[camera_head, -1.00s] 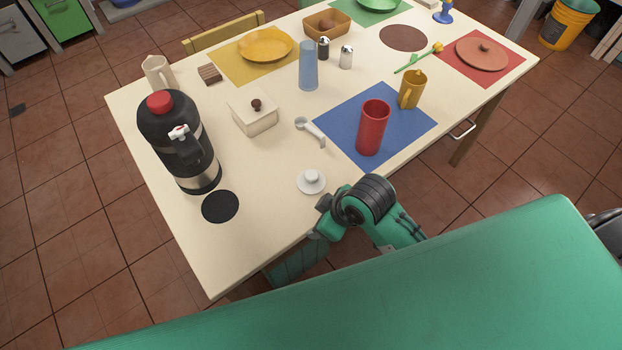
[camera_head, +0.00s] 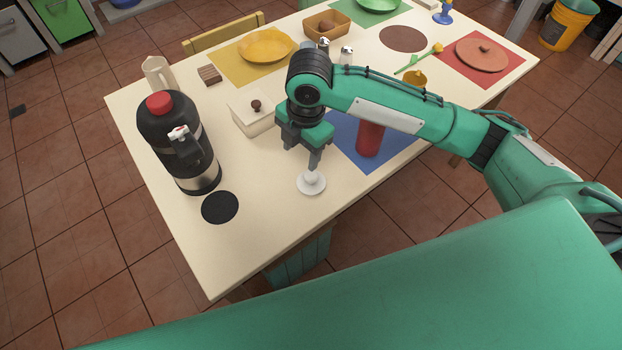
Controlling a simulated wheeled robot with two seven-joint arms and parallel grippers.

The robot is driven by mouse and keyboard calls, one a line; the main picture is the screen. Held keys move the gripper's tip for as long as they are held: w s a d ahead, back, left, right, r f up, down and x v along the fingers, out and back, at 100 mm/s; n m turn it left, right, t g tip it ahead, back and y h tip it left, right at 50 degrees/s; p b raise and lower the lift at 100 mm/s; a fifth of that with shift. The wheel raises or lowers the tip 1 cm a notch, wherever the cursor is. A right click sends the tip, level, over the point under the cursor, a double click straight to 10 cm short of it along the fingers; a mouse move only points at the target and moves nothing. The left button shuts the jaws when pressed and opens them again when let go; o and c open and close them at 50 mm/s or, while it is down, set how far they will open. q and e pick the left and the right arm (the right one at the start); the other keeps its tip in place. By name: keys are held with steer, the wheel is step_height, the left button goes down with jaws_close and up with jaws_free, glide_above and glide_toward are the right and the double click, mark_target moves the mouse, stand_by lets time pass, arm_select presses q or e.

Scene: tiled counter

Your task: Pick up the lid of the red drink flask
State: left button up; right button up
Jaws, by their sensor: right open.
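A small white lid (camera_head: 312,183) with a raised knob lies on the cream table near its front edge. The red flask (camera_head: 369,140) stands upright on the blue mat, partly hidden by my right arm. My right gripper (camera_head: 313,163) points down over the white lid, with its fingers open close to the knob. I cannot tell whether a finger touches it. My left gripper is not in view.
A black dispenser with a red top (camera_head: 160,105) stands to the left, behind a black round pad (camera_head: 220,207). A white box with a brown knob (camera_head: 251,117) is just left of my gripper.

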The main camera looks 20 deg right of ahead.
steer(key=w+d+r+n+h, duration=0.1)
steer(key=d+r, duration=0.1)
glide_above(311, 175)
steer(key=f, duration=0.7)
steer(key=shift+w+d+f, duration=0.1)
steer(key=shift+w+f, duration=0.15)
steer(key=shift+f, duration=0.15)
steer(key=f, duration=0.4)
steer(key=shift+s+f+p, duration=0.2)
steer(key=shift+f+p, duration=0.1)
steer(key=shift+f, duration=0.45)
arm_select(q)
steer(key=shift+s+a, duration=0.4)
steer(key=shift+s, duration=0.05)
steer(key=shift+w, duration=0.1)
arm_select(e)
steer(key=shift+c, duration=0.3)
steer(key=c, duration=1)
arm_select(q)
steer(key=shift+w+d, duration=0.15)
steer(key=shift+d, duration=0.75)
